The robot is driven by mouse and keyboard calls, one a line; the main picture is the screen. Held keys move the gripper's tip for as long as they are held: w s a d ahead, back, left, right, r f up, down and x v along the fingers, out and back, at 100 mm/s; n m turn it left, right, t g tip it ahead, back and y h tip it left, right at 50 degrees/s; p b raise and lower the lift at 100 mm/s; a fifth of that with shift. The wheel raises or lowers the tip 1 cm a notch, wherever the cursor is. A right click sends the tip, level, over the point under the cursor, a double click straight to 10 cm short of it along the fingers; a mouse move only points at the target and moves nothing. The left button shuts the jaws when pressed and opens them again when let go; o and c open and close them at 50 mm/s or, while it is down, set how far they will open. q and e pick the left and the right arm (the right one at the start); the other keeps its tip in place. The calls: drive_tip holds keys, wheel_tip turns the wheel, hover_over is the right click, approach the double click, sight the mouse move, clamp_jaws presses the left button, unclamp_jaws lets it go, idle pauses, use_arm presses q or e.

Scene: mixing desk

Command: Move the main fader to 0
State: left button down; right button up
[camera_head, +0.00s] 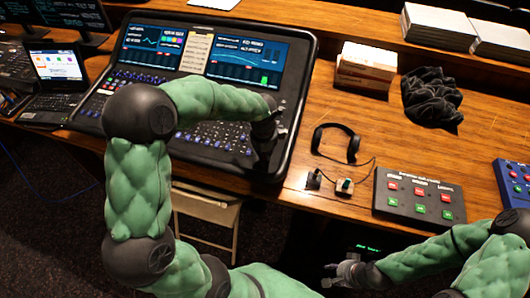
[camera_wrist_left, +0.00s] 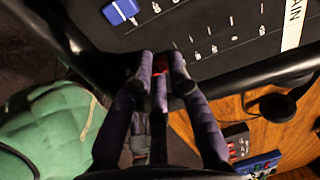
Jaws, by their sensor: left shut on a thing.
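The mixing desk (camera_head: 299,108) stands on the wooden table with two lit screens, knobs and rows of faders. My left gripper (camera_head: 264,150) is over the desk's lower right part, pointing down. In the left wrist view my left gripper (camera_wrist_left: 160,62) is shut on a small red piece between its fingertips, which appears to be the main fader (camera_wrist_left: 160,66). Most of it is hidden by the fingers. A white label (camera_wrist_left: 293,22) with letters ending "AIN" lies to the right. My right gripper (camera_head: 335,275) is open and empty, low in front of the table.
Headphones (camera_head: 352,147), a button box (camera_head: 420,197), a white box (camera_head: 366,66) and a crumpled black cloth (camera_head: 431,97) lie right of the desk. A blue button box (camera_head: 513,183) is at the far right. A laptop (camera_head: 55,65) stands left. A folding chair (camera_head: 205,203) is below.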

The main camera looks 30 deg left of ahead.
use_arm(q)
drive_tip(key=shift+w+r, duration=0.1)
drive_tip(key=shift+w, duration=0.15)
drive_tip(key=w+p, duration=0.1)
drive_tip(key=w, duration=0.1)
drive_tip(key=w+a+p, duration=0.1)
drive_tip(key=w+p, duration=0.1)
drive_tip(key=w, duration=0.1)
drive_tip(key=shift+w+a+r, duration=0.25)
drive_tip(key=shift+w+r, duration=0.05)
drive_tip(key=shift+w, duration=0.05)
drive_tip(key=shift+w+a, duration=0.1)
drive_tip(key=shift+w, duration=0.35)
drive_tip(key=c, duration=1.1)
unclamp_jaws()
